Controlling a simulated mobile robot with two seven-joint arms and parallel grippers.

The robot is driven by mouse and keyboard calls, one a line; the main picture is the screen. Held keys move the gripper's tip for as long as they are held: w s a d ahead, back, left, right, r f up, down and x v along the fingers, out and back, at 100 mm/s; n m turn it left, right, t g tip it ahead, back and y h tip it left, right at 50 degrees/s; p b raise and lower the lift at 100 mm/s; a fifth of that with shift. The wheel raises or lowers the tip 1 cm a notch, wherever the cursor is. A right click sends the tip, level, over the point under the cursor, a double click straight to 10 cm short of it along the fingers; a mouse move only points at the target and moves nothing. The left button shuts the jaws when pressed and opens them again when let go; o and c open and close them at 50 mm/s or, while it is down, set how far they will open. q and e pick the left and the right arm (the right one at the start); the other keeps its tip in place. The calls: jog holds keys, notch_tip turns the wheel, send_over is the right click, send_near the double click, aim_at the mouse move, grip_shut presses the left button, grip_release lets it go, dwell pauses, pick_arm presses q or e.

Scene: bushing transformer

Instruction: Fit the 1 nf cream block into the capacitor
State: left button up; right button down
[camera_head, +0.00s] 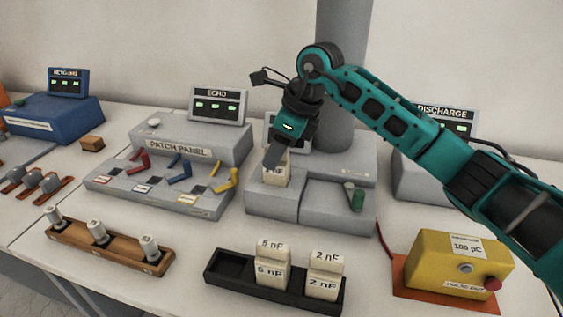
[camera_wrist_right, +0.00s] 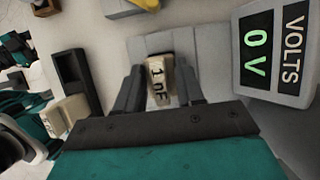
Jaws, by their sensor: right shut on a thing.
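The cream 1 nF block (camera_head: 277,173) is at the top of the grey capacitor unit (camera_head: 270,203), at its left part. My right gripper (camera_head: 275,156) comes down on it from above and is shut on it. In the right wrist view the 1 nF block (camera_wrist_right: 159,80) sits between the two dark fingers (camera_wrist_right: 158,88), its label facing the camera. The block's lower end is hard to see, so I cannot tell how deep it sits in the unit. My left gripper is not in view.
A black tray (camera_head: 222,280) holds a 5 nF block (camera_head: 272,267) and a 2 nF block (camera_head: 323,275); its left slot is empty. The patch panel (camera_head: 165,180) stands left of the capacitor, and a yellow box (camera_head: 450,265) stands right. A display (camera_wrist_right: 275,45) reads 0 V.

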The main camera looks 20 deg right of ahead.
notch_tip(320, 180, down, 2)
jog(key=shift+w+d+f+b, duration=0.1)
jog(key=shift+b, duration=0.2)
jog(key=c, duration=1.2)
grip_release()
jog(key=o, duration=0.5)
jog(key=shift+r, duration=0.25)
jog(key=v, duration=1.1)
jog(key=shift+r, duration=0.4)
jog(key=shift+f, duration=0.1)
